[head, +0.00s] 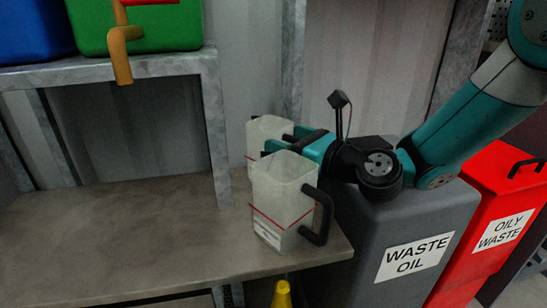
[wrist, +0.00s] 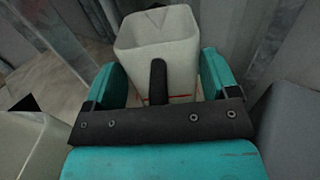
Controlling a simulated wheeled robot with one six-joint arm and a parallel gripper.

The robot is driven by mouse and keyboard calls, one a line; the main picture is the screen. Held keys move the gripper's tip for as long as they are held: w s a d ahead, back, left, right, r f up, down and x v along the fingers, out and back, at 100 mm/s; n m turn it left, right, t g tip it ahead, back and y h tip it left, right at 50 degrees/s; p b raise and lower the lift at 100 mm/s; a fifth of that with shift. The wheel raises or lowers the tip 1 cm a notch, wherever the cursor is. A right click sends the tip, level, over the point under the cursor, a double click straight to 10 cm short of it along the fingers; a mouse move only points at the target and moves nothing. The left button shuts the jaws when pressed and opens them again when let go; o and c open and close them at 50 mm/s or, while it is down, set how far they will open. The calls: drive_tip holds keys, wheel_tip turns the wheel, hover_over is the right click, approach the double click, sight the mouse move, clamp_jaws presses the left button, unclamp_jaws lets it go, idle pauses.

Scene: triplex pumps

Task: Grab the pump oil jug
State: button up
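Two pale translucent jugs with black handles and a red line stand on the bench's right end. The front jug (head: 283,190) has a white label too small to read. The rear jug (head: 262,132) is partly hidden behind the front jug and my gripper (head: 291,146). I cannot tell by label which is the pump oil jug. In the wrist view, my gripper (wrist: 163,85) is open, its teal fingers either side of the rear jug's handle (wrist: 158,82). The jug body (wrist: 158,36) is just ahead. The fingers do not visibly clamp it.
The other jug (wrist: 32,145) is close at the left of the wrist view. A grey waste oil bin (head: 405,235) and a red oily waste bin (head: 490,225) stand right of the bench (head: 130,235). A shelf (head: 150,66) holds green and blue containers. The bench's left is clear.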

drive_tip(key=shift+c, duration=0.6)
drive_tip(key=shift+r, duration=0.15)
